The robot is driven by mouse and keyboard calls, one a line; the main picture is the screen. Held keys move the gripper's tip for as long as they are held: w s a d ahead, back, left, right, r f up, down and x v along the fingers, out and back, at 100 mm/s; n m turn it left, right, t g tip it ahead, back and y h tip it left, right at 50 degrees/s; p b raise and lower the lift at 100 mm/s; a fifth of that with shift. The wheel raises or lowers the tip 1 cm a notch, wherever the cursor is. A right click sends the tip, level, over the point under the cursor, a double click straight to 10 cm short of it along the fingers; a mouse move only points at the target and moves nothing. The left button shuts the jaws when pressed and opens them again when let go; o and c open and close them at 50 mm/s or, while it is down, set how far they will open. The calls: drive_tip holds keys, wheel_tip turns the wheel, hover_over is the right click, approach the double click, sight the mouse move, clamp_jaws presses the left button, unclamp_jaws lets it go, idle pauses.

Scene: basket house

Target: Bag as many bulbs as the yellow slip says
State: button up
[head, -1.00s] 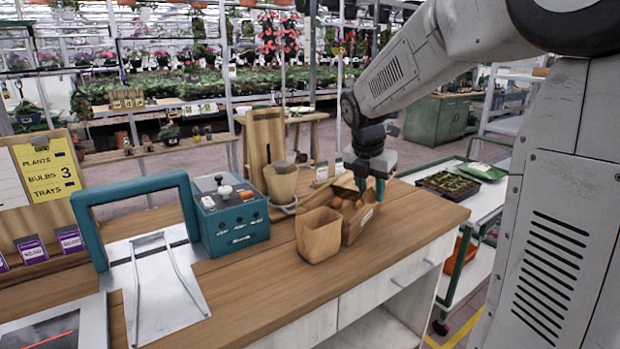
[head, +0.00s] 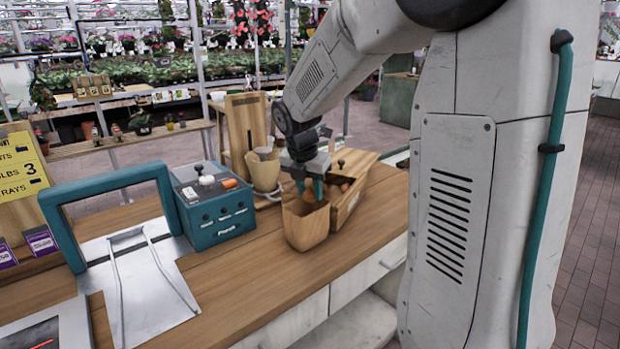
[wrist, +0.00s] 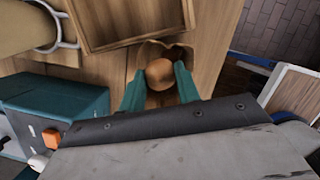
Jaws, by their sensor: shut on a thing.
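My gripper (head: 312,186), with teal fingers, is shut on a brown bulb (wrist: 160,74). It holds the bulb at the open mouth of the brown bag (head: 306,228). The bag stands upright on the counter, and its rim also shows in the wrist view (wrist: 143,52). What lies inside the bag is mostly hidden. The wooden bulb box (head: 346,208) stands just behind and right of the bag, with bulbs partly visible in it. The yellow slip (head: 22,165) at the left is cut by the picture edge; a 3 shows on its bulbs line.
A teal box with knobs (head: 215,208) stands left of the bag. A tan pot (head: 263,172) stands behind the bag. A teal frame (head: 105,183) and a metal plate (head: 135,285) are farther left. The counter front (head: 270,292) is clear.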

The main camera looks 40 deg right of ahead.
drive_tip(key=shift+f, duration=0.4)
drive_tip(key=o, duration=1)
drive_tip(key=shift+o, duration=0.2)
drive_tip(key=v, duration=0.8)
drive_tip(key=shift+d+f, duration=0.1)
